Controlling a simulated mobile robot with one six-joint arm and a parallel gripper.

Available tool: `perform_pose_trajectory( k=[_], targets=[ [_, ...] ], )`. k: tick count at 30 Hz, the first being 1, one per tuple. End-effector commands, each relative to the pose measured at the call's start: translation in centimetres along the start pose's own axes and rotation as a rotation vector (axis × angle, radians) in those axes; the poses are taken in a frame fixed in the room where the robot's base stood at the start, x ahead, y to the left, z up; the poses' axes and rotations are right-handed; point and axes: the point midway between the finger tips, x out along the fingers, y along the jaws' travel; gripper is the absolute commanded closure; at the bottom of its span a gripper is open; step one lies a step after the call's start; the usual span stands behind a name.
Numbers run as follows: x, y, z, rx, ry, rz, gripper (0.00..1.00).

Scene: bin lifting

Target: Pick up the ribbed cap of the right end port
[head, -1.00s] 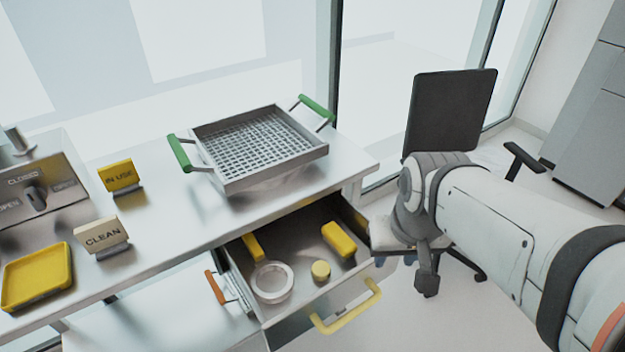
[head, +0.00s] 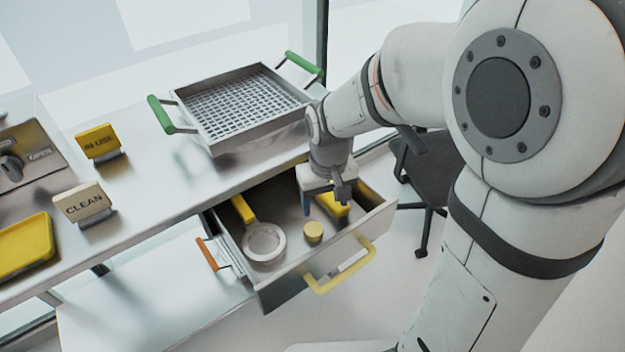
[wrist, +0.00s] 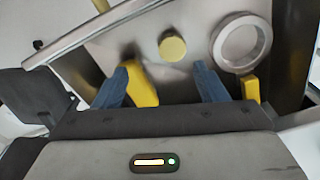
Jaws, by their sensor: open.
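A small round yellow piece (head: 313,232), like a cap, stands in the open drawer; it also shows in the wrist view (wrist: 172,46). I cannot make out ribs on it, and no end port can be made out. My gripper (head: 323,203) is over the drawer, behind the round piece in the head view, with its blue fingers apart. In the wrist view the gripper (wrist: 160,82) is open and the round piece lies beyond the fingertips, between their lines. A yellow block (head: 332,204) is beside one finger, partly hidden by the gripper in the head view.
A pale ring with a yellow handle (head: 264,243) lies left in the drawer (head: 284,292), which has a yellow front handle (head: 342,272). A mesh basket (head: 228,140) with green handles stands on the bench above. CLEAN (head: 84,204) and IN USE (head: 99,142) signs stand left.

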Motion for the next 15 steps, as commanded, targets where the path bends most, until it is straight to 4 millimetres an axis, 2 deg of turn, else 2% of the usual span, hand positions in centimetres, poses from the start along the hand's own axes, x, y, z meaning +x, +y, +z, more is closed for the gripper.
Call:
perform_pose_trajectory(
  k=[1,6,15],
  targets=[
    [1.3,-0.7,-0.6,-0.02,-0.016,-0.001,0.34],
    [3.2,-1.8,-1.6,-0.05,-0.034,-0.002,0.34],
    [6.5,-1.9,-1.5,-0.052,-0.038,-0.002,0.34]
  ],
)
